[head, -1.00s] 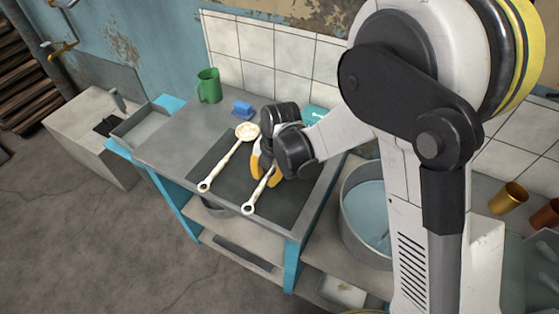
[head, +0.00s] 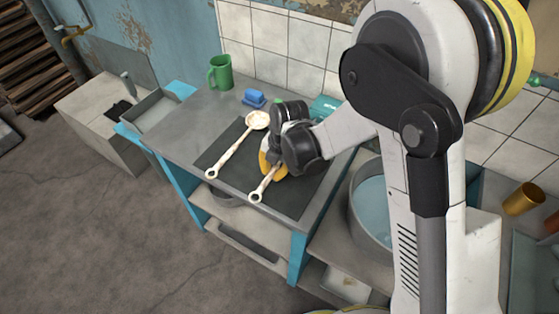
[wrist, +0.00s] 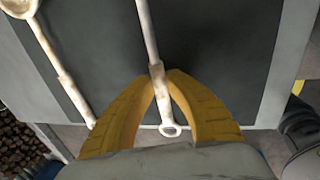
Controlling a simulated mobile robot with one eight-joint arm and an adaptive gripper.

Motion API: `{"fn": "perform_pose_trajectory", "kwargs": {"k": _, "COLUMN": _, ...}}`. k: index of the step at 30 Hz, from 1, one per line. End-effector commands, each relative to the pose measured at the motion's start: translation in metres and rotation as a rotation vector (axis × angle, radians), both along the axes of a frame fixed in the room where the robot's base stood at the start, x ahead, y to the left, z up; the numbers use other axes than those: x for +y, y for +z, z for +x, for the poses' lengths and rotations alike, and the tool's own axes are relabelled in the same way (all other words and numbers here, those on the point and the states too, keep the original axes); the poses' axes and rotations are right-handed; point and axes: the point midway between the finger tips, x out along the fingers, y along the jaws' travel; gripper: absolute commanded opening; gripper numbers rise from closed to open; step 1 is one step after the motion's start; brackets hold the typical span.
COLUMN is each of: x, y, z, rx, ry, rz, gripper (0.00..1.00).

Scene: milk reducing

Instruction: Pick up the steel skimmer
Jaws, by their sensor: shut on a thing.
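Two long-handled pale utensils lie side by side on a dark mat (head: 228,151) on the steel table. My gripper (head: 270,172) is over the right one, taken as the steel skimmer (head: 259,190); its head is hidden behind my gripper in the head view and out of frame in the wrist view. In the wrist view, my yellow fingers (wrist: 160,76) are shut on the skimmer's handle (wrist: 149,38) at its thicker grip, above the ring end. The skimmer appears still at mat level. The left utensil (head: 230,155) has a round, cream-coloured head and lies apart from my fingers.
A green mug (head: 220,72) and a blue block (head: 254,97) stand at the table's back, near the tiled wall. A teal object (head: 325,106) is behind my gripper. A large pot (head: 371,205) stands to the right, and a sink (head: 157,110) to the left.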

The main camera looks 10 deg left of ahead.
Motion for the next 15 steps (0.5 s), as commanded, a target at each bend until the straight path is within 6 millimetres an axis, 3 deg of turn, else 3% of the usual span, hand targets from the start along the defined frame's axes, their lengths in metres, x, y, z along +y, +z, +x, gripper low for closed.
{"fn": "perform_pose_trajectory", "kwargs": {"k": 5, "x": 0.0, "y": 0.016, "z": 0.0, "rx": 0.0, "ry": 0.0, "rz": 0.0, "gripper": 0.0}}
{"fn": "perform_pose_trajectory", "kwargs": {"k": 10, "x": 0.0, "y": 0.047, "z": 0.0, "rx": 0.0, "ry": 0.0, "rz": 0.0, "gripper": 0.0}}
{"fn": "perform_pose_trajectory", "kwargs": {"k": 15, "x": -0.039, "y": 0.068, "z": -0.016, "rx": -0.001, "ry": -0.004, "rz": 0.001, "gripper": 0.0}}
